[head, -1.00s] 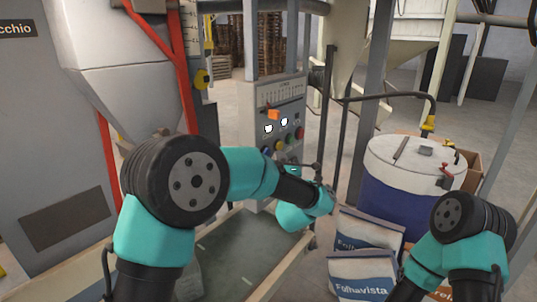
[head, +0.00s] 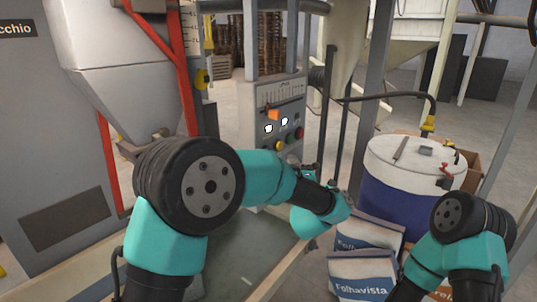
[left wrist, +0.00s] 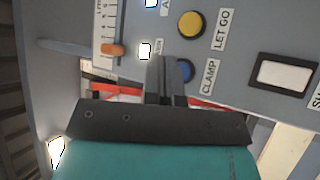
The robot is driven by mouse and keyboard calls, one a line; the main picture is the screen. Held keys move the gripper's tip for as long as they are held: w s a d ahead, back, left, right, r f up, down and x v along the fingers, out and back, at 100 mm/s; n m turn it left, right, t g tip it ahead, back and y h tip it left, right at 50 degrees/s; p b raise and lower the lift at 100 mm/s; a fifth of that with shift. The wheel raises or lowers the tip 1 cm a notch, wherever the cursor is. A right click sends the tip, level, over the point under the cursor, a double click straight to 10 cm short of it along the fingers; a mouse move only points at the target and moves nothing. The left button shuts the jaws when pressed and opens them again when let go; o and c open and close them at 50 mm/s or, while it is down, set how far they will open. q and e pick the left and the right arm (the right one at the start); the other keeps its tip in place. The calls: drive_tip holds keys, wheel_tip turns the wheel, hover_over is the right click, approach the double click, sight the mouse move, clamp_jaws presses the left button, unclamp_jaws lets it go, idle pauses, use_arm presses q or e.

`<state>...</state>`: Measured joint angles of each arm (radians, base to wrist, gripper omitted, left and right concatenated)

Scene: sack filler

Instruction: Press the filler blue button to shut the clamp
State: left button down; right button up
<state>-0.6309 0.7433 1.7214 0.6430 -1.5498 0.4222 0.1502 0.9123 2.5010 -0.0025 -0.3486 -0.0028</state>
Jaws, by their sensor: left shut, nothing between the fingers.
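The filler's control panel (head: 268,130) stands in the middle of the head view. In the left wrist view, the blue button (left wrist: 186,70) sits beside the CLAMP label (left wrist: 209,77), partly hidden behind my fingers. My left gripper (left wrist: 166,62) is shut and empty, its tips just beside the blue button in the picture. I cannot tell whether they touch the panel. In the head view my left gripper (head: 293,162) is small and partly hidden by my arm, low in front of the panel. The blue button cannot be made out there. My right gripper is out of view.
A yellow button (left wrist: 191,25) by the LET GO label is near the blue one. An orange slider (left wrist: 114,50) and a white-faced rectangular fitting (left wrist: 283,73) flank them. Printed sacks (head: 362,275) and a blue-and-white drum (head: 405,190) stand right of the panel.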

use_arm(q)
drive_tip(key=shift+s+d, duration=0.55)
drive_tip(key=shift+d, duration=0.3)
drive_tip(key=w+a+f+m+g+h, duration=0.2)
drive_tip(key=a+f+m+h, duration=0.15)
drive_tip(key=f, duration=0.55)
drive_tip(key=w+a+f+m+g+h, duration=0.1)
drive_tip(key=a+f+m+g+h, duration=0.2)
drive_tip(key=f, duration=0.5)
drive_tip(key=s+a+f+m+g+h, duration=0.1)
drive_tip(key=s+a+f+m+g, duration=0.2)
drive_tip(key=f, duration=0.5)
drive_tip(key=s+a+f+m+g+h, duration=0.1)
drive_tip(key=s+a+f+m, duration=0.2)
drive_tip(key=f, duration=0.6)
drive_tip(key=s+a+f+m+g+h, duration=0.1)
drive_tip(key=s+a+f+g, duration=0.25)
drive_tip(key=s+f, duration=0.25)
drive_tip(key=s+a+f+m+g, duration=0.1)
drive_tip(key=s+a+f+g, duration=0.2)
drive_tip(key=s+a+f, duration=0.3)
drive_tip(key=s+a+f+g, duration=0.1)
drive_tip(key=s+f+g, duration=0.1)
drive_tip(key=s, duration=0.6)
drive_tip(key=s+a+f+m+g+h, duration=0.1)
drive_tip(key=s+a+f+g, duration=0.1)
drive_tip(key=s, duration=0.6)
drive_tip(key=shift+f+g, duration=0.75)
drive_tip(key=shift+g, duration=0.1)
